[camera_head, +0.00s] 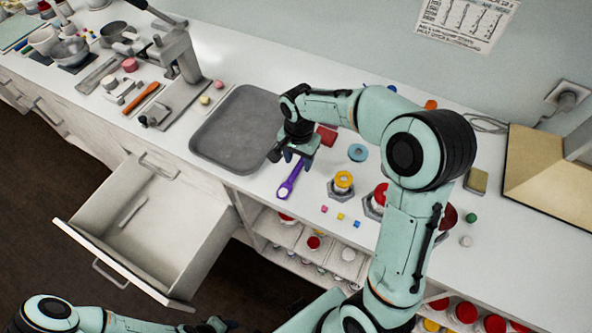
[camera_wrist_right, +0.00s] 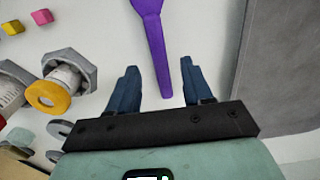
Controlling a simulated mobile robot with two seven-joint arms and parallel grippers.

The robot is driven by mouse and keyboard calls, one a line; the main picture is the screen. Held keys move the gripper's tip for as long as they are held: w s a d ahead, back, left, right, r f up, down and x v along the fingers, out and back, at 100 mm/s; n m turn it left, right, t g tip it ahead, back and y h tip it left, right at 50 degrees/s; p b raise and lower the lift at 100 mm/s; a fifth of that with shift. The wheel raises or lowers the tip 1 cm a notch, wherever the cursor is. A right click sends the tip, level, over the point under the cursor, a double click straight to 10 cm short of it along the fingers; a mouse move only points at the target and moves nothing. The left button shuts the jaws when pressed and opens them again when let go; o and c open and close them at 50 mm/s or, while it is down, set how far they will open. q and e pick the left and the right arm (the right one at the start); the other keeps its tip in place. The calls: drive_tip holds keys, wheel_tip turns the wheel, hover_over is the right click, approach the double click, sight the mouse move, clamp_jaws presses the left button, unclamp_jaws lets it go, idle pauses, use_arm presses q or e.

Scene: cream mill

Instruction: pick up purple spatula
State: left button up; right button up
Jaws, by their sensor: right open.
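The purple spatula (camera_head: 291,179) lies on the white counter, just right of the grey tray (camera_head: 207,137). In the right wrist view the purple spatula (camera_wrist_right: 157,38) runs lengthwise, and its narrow handle end reaches between the fingers in the picture, closer to the right finger. My right gripper (camera_head: 291,158) is over the handle end; in the right wrist view the right gripper (camera_wrist_right: 161,76) is open with blue fingers apart and nothing held. I cannot tell its exact height above the handle. My left gripper (camera_head: 214,325) is at the bottom edge, small and partly cut off.
A hex nut with a yellow ring (camera_head: 343,182) and small coloured cubes (camera_head: 340,216) lie right of the spatula. A blue ring (camera_head: 357,152) and red block (camera_head: 326,136) are behind it. An open drawer (camera_head: 150,225) juts out at the left front.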

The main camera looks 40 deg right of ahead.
wheel_tip(320, 180, down, 2)
drive_tip(key=shift+f, duration=0.1)
clamp_jaws()
